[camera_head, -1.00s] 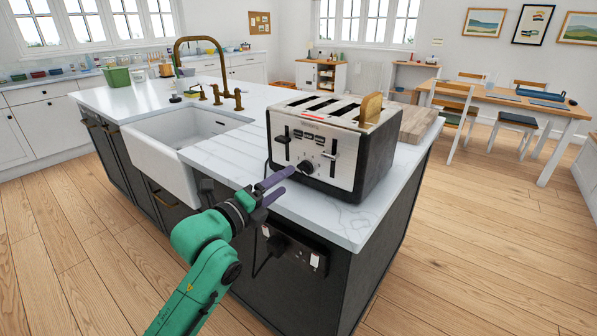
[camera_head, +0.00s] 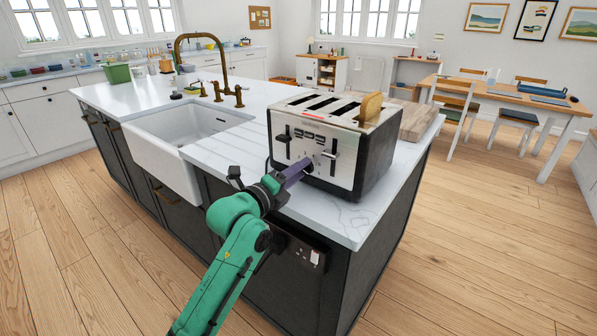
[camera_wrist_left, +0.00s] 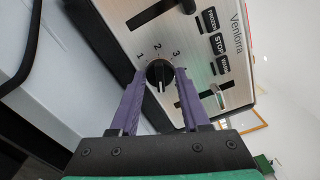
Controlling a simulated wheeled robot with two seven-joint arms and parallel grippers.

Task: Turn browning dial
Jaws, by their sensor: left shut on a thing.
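A silver and black toaster (camera_head: 325,150) stands on the white island worktop, with a slice of bread (camera_head: 371,107) sticking up from a slot at its right. The black browning dial (camera_wrist_left: 159,75) is on its front panel, with a white pointer line and the numbers 1, 2 and 3 around it. My left gripper (camera_wrist_left: 158,88) has its purple fingers on either side of the dial, shut on it. In the head view the left gripper (camera_head: 303,170) hides the dial. The right gripper is not in view.
Two lever handles sit on the toaster front, one showing at its left (camera_head: 283,138). A sink (camera_head: 185,140) lies to the left of the toaster. A wooden board (camera_head: 417,122) is behind it. Bare worktop (camera_head: 340,215) lies in front.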

